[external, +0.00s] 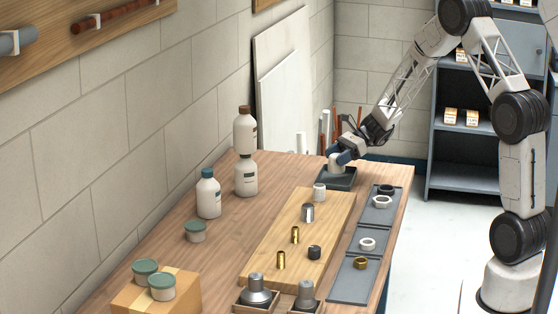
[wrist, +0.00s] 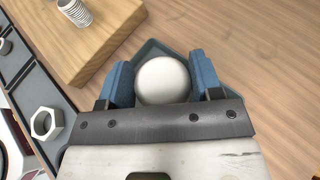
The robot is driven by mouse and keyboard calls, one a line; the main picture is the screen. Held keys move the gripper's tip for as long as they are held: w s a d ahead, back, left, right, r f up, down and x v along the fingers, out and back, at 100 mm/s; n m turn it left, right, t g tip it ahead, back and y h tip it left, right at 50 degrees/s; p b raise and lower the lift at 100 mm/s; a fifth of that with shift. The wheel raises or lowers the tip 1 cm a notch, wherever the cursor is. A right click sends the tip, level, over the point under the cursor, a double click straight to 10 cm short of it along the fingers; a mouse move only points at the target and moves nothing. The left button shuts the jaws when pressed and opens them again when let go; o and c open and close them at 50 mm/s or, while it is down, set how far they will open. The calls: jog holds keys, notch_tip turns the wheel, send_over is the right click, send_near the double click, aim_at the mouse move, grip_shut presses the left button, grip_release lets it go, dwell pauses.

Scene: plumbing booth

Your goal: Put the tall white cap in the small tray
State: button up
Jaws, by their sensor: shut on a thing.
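The tall white cap (wrist: 163,80) is between the two blue fingers of my gripper (wrist: 161,64), which is shut on it. In the wrist view I see its round white end. In the external view the cap (external: 335,168) shows pale below my gripper (external: 340,158), at the far end of the table. The small dark tray (external: 347,184) lies directly under it, and its rim also shows around the fingers in the wrist view (wrist: 150,48). I cannot tell whether the cap touches the tray floor.
A wooden board (external: 265,245) with a white threaded fitting (external: 319,192) and several metal fittings lies nearer the camera. Grey mats (external: 352,285) with nuts and rings lie along the right edge. White bottles (external: 208,197) stand to the left. Bare table surrounds the tray's left side.

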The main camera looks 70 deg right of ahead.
jog(key=shift+f, duration=1.75)
jog(key=shift+f, duration=0.1)
jog(key=o, duration=0.9)
jog(key=shift+s+d, duration=0.1)
jog(key=v, duration=1.1)
jog(key=shift+s+d+r, duration=0.2)
jog(key=shift+s+d, duration=0.05)
jog(key=shift+d, duration=0.05)
